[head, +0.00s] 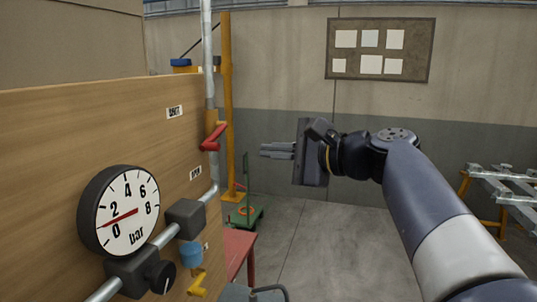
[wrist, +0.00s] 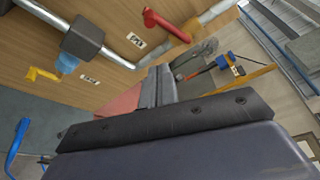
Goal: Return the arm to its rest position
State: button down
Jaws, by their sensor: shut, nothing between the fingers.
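My arm reaches in from the lower right in the head view, bends at the elbow and points left. My gripper (head: 266,150) is shut and empty, held in free air to the right of the wooden panel (head: 60,130). In the wrist view my gripper (wrist: 158,85) shows at the middle, with its fingers together. It touches nothing that I can see. A red valve handle (head: 213,138) on the vertical pipe is to the left of the fingertips, apart from them; it also shows in the wrist view (wrist: 165,25).
A gauge (head: 127,211) marked bar, a grey pipe with a blue fitting (head: 191,252) and a yellow handle (head: 197,284) are on the panel. A yellow post (head: 228,100) stands behind. A red table (head: 238,248) is below. Metal racking (head: 505,183) is at right. The floor (head: 330,240) between is open.

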jog(key=w+a+f+n+p, duration=0.1)
jog(key=w+a+f+p, duration=0.4)
jog(key=w+a+f, duration=0.1)
jog(key=shift+w+a+f+t+p, duration=0.35)
jog(key=shift+w+a, duration=0.15)
jog(key=shift+w, duration=0.7)
